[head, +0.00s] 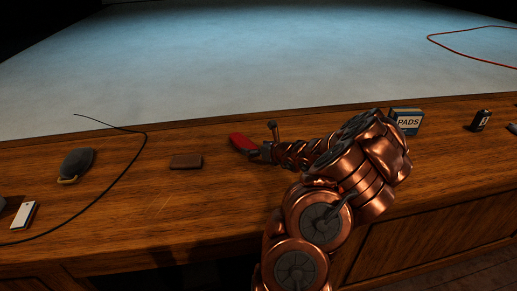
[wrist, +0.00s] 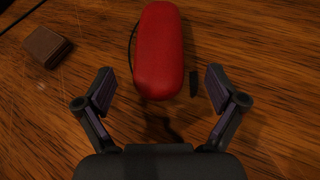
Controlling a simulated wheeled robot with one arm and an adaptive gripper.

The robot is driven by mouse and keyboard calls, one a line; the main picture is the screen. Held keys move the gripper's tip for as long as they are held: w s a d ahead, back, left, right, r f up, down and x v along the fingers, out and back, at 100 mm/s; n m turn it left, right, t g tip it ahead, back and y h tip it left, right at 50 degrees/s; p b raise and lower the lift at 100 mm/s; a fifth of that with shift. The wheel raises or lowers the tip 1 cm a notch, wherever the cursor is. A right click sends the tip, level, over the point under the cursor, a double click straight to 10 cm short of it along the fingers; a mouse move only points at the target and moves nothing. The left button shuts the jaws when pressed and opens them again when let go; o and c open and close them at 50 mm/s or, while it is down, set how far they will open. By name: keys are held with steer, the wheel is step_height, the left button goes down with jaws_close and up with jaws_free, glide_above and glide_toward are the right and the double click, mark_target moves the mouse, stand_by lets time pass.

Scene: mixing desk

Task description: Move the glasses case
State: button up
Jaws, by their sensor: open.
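The red glasses case (wrist: 159,50) is a long rounded case lying on the wooden desk, ahead of my gripper in the wrist view. In the head view the red case (head: 242,143) shows at the end of my arm, partly hidden by it. My gripper (wrist: 160,88) is open and empty. Its fingers are spread wider than the case, one to each side of its near end. I cannot tell how high the fingers are above the desk. In the head view my gripper (head: 266,143) is next to the case.
A brown wallet (head: 186,161) lies left of the case. Farther left are a dark rounded object (head: 77,163), a black cable (head: 127,171) and a white box (head: 23,215). A PADS box (head: 406,121) and a small dark object (head: 480,121) stand at right. A small dark piece (wrist: 194,83) lies beside the case.

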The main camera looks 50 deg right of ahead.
mark_target(247, 146)
steer(key=shift+p+x, duration=0.3)
steer(key=shift+x, duration=2.35)
steer(key=shift+a, duration=0.1)
steer(key=c, duration=1.3)
